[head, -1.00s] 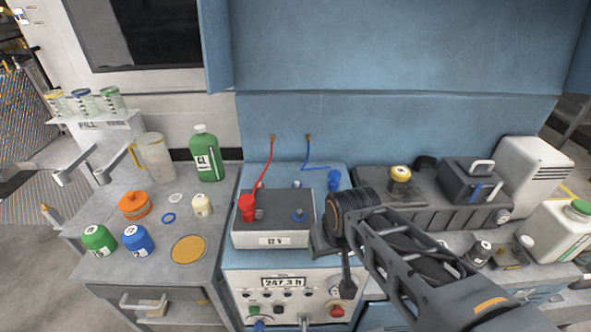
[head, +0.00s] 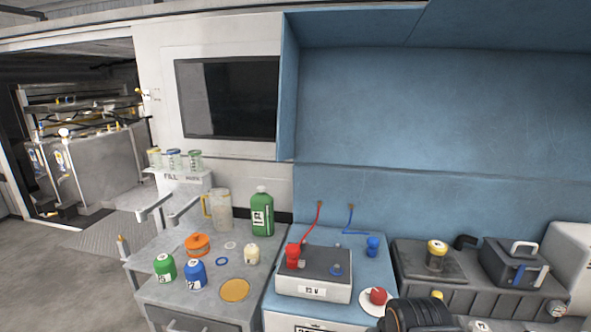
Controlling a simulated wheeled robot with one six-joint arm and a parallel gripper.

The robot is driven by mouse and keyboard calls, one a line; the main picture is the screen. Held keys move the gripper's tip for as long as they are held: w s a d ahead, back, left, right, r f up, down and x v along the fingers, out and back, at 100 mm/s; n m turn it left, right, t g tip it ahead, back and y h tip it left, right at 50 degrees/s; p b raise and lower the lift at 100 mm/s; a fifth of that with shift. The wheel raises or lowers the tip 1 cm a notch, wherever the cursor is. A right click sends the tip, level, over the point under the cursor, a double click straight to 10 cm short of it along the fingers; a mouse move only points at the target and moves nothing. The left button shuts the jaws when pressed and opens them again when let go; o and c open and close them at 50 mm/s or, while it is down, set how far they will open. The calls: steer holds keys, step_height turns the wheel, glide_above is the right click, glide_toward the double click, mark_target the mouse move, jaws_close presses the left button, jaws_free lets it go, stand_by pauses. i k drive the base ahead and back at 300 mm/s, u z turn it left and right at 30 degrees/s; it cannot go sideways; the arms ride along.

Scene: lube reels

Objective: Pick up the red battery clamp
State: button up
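The red battery clamp (head: 292,257) is at the left side of the top of a grey battery (head: 314,292), above or on its left end. A red cable (head: 311,228) runs from it up to the blue back wall. The blue clamp (head: 372,247) stands apart, behind and right of the battery, with its own blue cable. A dark rounded part of my arm (head: 418,314) shows at the bottom edge, right of and nearer than the battery. My gripper's fingers are not visible.
A red round object (head: 377,297) sits on a white dish (head: 366,306) right of the battery. The left bench holds a green bottle (head: 263,212), a clear jug (head: 218,210) and several small jars. A dark case (head: 513,262) is at right.

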mark_target(293, 250)
steer(key=z, duration=3.25)
steer(key=k, duration=1.6)
steer(key=u, duration=2.3)
